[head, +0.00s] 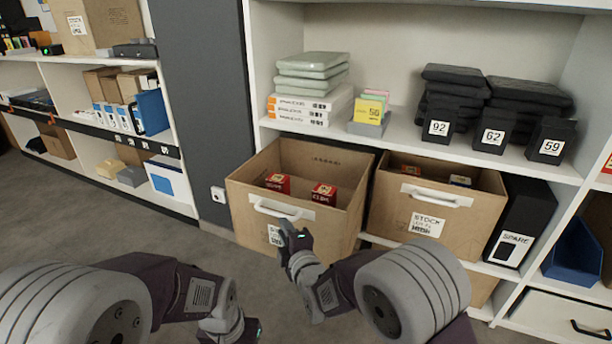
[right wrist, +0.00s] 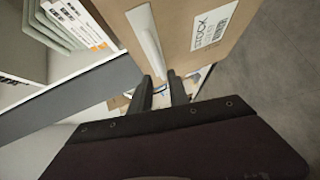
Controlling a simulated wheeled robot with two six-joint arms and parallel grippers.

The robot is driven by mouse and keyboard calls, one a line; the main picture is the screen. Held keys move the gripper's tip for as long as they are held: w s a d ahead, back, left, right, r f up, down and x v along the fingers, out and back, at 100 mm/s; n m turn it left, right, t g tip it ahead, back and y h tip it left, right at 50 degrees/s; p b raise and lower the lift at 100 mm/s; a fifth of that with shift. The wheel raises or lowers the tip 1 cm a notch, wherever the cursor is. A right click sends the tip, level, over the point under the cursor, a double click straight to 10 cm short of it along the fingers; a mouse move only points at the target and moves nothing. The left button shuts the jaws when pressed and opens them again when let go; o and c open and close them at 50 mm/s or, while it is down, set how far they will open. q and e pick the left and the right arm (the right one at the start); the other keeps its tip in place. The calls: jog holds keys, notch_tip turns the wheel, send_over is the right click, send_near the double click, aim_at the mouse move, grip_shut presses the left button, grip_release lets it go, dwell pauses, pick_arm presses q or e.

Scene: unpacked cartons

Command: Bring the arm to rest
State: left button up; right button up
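My right gripper (head: 288,228) is in front of the left open carton (head: 345,222), just below its white handle (head: 275,209). In the right wrist view its two fingers (right wrist: 161,78) stand apart with a gap between them, and I see nothing held. The carton's handle (right wrist: 148,45) shows just beyond the fingertips; I cannot tell whether they touch it. My left gripper (head: 248,332) is low at the bottom edge of the head view, partly hidden by its arm, and its fingers do not show clearly.
The left carton holds red boxes (head: 278,183). A second open carton (head: 432,208) stands to its right, then a black SPARE binder (head: 520,220). The shelf above bears green stacks (head: 312,72) and black numbered bins (head: 493,133). Grey floor (head: 60,215) is free at left.

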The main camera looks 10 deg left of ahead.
jog(key=w+d+r+m+t+h+p, duration=0.1)
jog(key=w+d+r+h+p, duration=0.15)
jog(key=d+r, duration=0.35)
jog(key=w+d+r+m+t+h+p, duration=0.1)
jog(key=w+d+r+m+p, duration=0.15)
jog(key=d+r, duration=0.35)
jog(key=s+d+r+m+g+h+p, duration=0.1)
jog(key=s+d+m+p, duration=0.15)
jog(key=d, duration=0.35)
jog(key=s+d+m+g+h+p, duration=0.2)
jog(key=d+p, duration=0.1)
jog(key=d, duration=0.3)
jog(key=s+d+f+m+g, duration=0.2)
jog(key=s+f+m+g, duration=0.25)
jog(key=s, duration=0.45)
jog(key=s+d+f+m+g+p, duration=0.1)
jog(key=s+d+f+m+g, duration=0.1)
jog(key=s+f+m+g, duration=0.45)
jog(key=s+d+f+m+g, duration=0.2)
jog(key=s+f+m, duration=0.1)
jog(key=s, duration=0.7)
notch_tip(320, 180, up, 38)
jog(key=p, duration=3.8)
jog(key=shift+a+t+h, duration=0.3)
jog(key=shift+h, duration=0.05)
